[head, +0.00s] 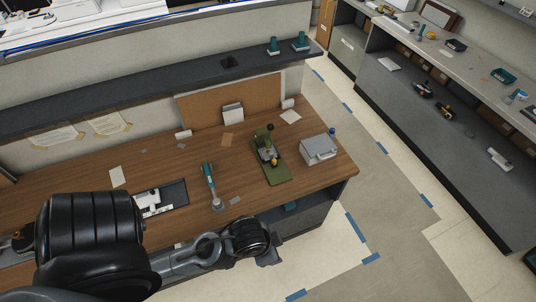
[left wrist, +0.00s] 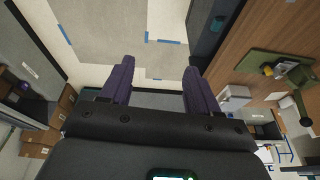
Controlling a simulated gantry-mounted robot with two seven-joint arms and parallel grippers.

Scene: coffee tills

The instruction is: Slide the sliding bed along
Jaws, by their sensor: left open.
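A green bench device (head: 279,175) with an upright lever and a yellow knob stands near the right end of the wooden counter; it also shows at the right of the left wrist view (left wrist: 262,58). Its base is long and flat; I cannot tell for sure which part is the sliding bed. My left gripper (head: 268,257) is beyond the counter's front edge, in front of the device and apart from it. In the left wrist view its two purple fingers (left wrist: 158,85) are spread with nothing between them. My right gripper is not in view.
A grey box (head: 319,149) stands right of the device, by the counter's end. A teal-handled tool (head: 209,177) lies to its left, and a dark mat (head: 175,193) with a white item lies farther left. A cork board (head: 228,101) stands behind. Bare wood (head: 240,178) separates tool and device.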

